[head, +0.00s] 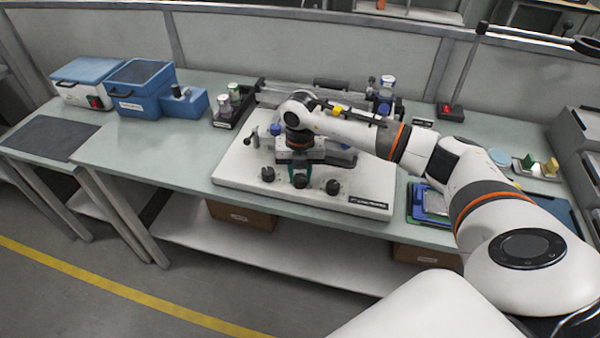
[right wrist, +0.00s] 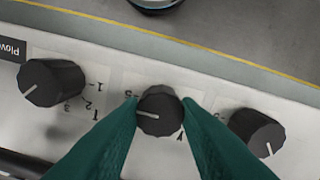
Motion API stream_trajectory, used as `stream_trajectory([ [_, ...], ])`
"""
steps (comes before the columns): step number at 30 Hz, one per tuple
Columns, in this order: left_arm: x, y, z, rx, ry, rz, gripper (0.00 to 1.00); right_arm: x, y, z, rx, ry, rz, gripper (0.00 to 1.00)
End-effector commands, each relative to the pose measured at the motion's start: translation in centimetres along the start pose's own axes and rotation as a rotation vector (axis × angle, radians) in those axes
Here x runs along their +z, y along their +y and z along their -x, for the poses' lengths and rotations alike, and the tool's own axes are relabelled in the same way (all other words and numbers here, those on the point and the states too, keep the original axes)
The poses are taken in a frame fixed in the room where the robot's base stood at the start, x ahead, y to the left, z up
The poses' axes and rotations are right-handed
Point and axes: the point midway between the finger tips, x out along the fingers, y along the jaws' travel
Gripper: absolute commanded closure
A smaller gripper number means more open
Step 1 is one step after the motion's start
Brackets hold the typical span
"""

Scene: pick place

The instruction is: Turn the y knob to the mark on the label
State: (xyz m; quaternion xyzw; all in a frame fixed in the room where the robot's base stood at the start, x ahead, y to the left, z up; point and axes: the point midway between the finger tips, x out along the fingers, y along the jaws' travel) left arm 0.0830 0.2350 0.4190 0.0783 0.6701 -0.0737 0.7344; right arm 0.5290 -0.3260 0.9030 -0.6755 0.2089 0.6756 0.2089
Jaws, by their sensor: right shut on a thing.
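The y knob (right wrist: 160,111) is a black ribbed knob in the middle of the right wrist view. Its white pointer line points left in that view. A small "Y" label (right wrist: 181,135) is printed beside it, partly hidden by a finger, and a "5" shows at its upper left. My right gripper (right wrist: 163,104) is shut on the knob, with a green finger on each side. In the head view my right gripper (head: 299,178) points down at the middle knob on the front of the white panel (head: 235,170). The mark on the label is not clear. My left gripper is not in view.
Two similar black knobs flank it: one beside a "T" label (right wrist: 55,82) and another on the other side (right wrist: 257,133). Blue boxes (head: 139,90) stand at the left of the bench, and a dark tray with jars (head: 233,105) stands behind the panel.

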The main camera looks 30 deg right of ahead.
Motion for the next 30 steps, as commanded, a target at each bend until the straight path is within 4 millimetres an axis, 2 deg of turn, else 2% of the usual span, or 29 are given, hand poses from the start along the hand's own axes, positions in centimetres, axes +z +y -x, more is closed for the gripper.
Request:
stream_trajectory([
  [11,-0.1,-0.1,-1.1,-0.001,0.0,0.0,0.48,-0.1,0.0,-0.1,0.0,0.002,0.137,0.93],
  [30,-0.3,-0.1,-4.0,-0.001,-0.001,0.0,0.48,-0.1,0.0,-0.1,-0.001,0.002,0.638,0.93],
])
